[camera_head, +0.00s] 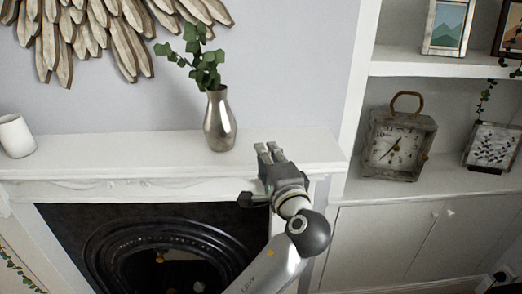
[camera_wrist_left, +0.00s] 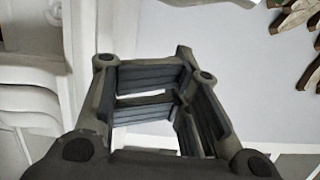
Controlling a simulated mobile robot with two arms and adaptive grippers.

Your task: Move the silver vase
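The silver vase (camera_head: 220,120) stands upright on the white mantel shelf (camera_head: 90,151) in the head view, with green leafy stems (camera_head: 201,60) in it. My left gripper (camera_head: 269,151) is at the front of the mantel, to the right of the vase and apart from it. Its fingers are apart with nothing between them. The fingers also show in the left wrist view (camera_wrist_left: 165,100), with pale surfaces visible through the gap. The vase is not seen in the left wrist view. My right gripper is in neither view.
A white cup (camera_head: 15,136) stands at the mantel's left end. A dark fireplace (camera_head: 150,245) is below. A clock (camera_head: 398,140) and framed pictures (camera_head: 446,25) occupy the shelves at right. Wooden wall decor (camera_head: 95,30) hangs above. The mantel between cup and vase is clear.

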